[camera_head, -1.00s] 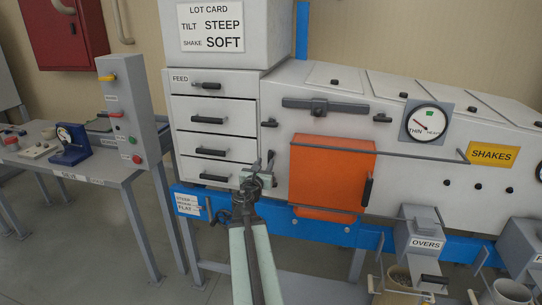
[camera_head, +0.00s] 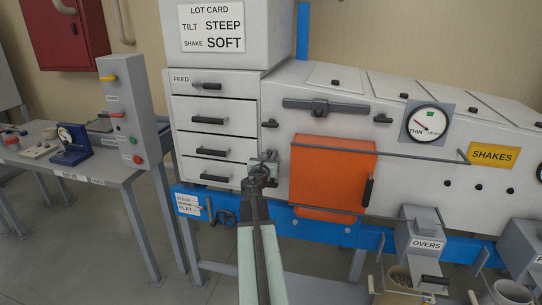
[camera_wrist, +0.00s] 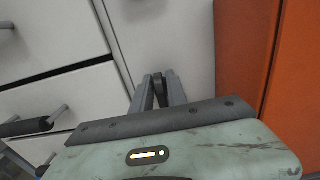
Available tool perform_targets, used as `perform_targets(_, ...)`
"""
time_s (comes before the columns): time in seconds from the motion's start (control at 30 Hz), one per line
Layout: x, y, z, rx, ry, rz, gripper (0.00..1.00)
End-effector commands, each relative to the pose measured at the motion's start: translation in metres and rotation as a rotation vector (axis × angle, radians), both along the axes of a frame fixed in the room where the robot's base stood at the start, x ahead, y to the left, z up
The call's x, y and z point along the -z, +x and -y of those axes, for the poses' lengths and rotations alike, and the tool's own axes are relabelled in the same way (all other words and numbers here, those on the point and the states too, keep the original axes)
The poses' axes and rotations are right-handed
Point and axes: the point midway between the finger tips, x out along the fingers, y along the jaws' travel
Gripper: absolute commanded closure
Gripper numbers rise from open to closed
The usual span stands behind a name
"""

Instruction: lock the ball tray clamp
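My gripper (camera_head: 263,165) is in front of the white machine's face, between the lower drawers and the left edge of the orange panel (camera_head: 333,170). In the wrist view its two grey fingers (camera_wrist: 160,88) are close together. A narrow dark piece shows between them; I cannot tell whether it is a held part or the fingers' inner faces. The white panel lies behind the fingertips, with the orange panel (camera_wrist: 245,50) to the right. No part is labelled as the ball tray clamp.
White drawers with dark handles (camera_head: 208,120) are left of my gripper. A grey rail (camera_head: 410,157) crosses the machine's front. A grey control post (camera_head: 125,115) and bench stand at left, with open floor below.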

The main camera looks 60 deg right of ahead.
Motion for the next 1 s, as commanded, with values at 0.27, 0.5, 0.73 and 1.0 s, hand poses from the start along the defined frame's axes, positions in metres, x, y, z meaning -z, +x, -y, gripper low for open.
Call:
perform_targets(0.27,0.0,-0.001,0.002,0.0,0.002,0.008,1.0)
perform_targets(0.5,0.001,-0.003,0.001,0.001,0.025,0.08,1.0)
perform_targets(0.73,0.002,-0.006,0.002,0.002,0.077,0.243,1.0)
perform_targets(1.0,0.004,-0.01,0.003,0.003,0.155,0.488,1.0)
